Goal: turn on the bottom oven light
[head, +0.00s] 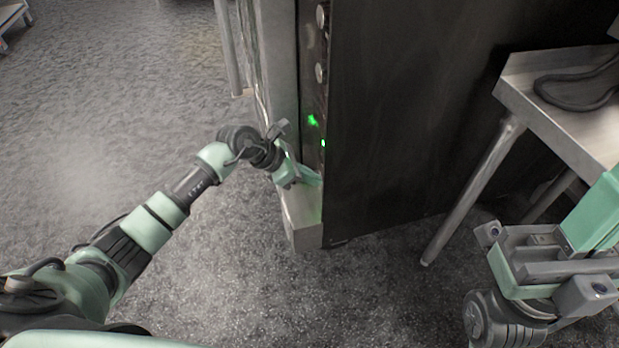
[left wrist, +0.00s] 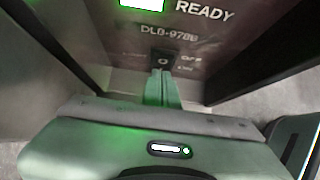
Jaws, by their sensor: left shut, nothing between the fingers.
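The oven (head: 400,110) is the tall dark appliance in the middle of the head view, with its control strip on its left edge. In the left wrist view, a small black rocker switch (left wrist: 165,57) with faint white marks sits on the panel below the label "DLB-978B". My left gripper (head: 308,178) is low beside the control strip. Its green fingers (left wrist: 162,80) are closed together, with the tips at the lower edge of the switch. I cannot tell whether they touch it. My right gripper (head: 550,262) is at the lower right, away from the oven, and its jaws are unclear.
A lit green indicator (left wrist: 142,4) is beside the word "READY". Round knobs (head: 321,72) line the strip above. A metal table (head: 560,110) with a black cable stands right of the oven. The floor at left is largely clear.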

